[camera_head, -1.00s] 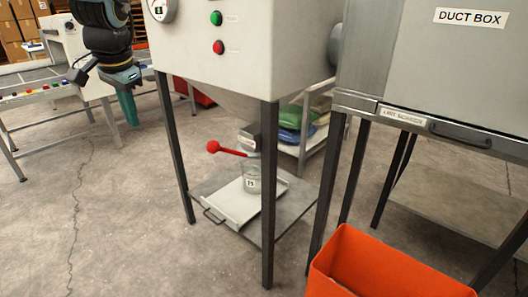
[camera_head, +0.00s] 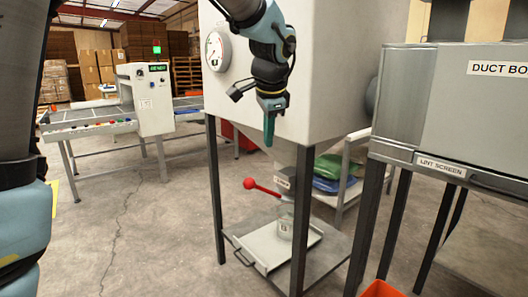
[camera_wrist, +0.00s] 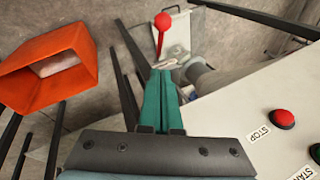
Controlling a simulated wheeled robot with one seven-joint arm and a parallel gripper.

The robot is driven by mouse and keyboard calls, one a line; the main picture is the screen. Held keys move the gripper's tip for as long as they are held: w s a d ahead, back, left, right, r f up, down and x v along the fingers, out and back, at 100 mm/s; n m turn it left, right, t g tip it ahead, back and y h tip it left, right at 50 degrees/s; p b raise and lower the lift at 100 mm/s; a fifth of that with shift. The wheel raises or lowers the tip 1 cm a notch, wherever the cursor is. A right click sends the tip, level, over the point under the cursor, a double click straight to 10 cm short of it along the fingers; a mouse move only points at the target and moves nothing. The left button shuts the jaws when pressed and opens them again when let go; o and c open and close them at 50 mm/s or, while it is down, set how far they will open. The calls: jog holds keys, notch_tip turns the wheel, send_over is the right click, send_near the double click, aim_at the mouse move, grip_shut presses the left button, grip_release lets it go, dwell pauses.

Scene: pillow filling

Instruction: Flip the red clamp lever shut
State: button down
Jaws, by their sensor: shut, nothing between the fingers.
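The red lever (camera_head: 262,187) has a round red ball at its left end and sticks out to the left from the grey fitting (camera_head: 285,181) under the hopper. A clear jar (camera_head: 286,221) stands below the fitting. My gripper (camera_head: 268,140) hangs in front of the white hopper, above the lever and apart from it. Its teal fingers are together with nothing between them. In the wrist view the fingers (camera_wrist: 158,75) point toward the lever (camera_wrist: 161,35), whose ball shows just beyond the tips. The fingers partly hide the fitting there.
The hopper's dark legs (camera_head: 216,190) stand around the lever and the grey tray (camera_head: 262,250). An orange bin (camera_wrist: 45,72) shows in the wrist view. Red and green buttons (camera_wrist: 284,119) are on the hopper face. The duct box (camera_head: 470,110) stands at right.

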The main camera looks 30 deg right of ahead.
jog(key=w+a+f, duration=0.1)
jog(key=w+f, duration=0.3)
jog(key=f, duration=0.7)
jog(key=shift+w+p, duration=0.4)
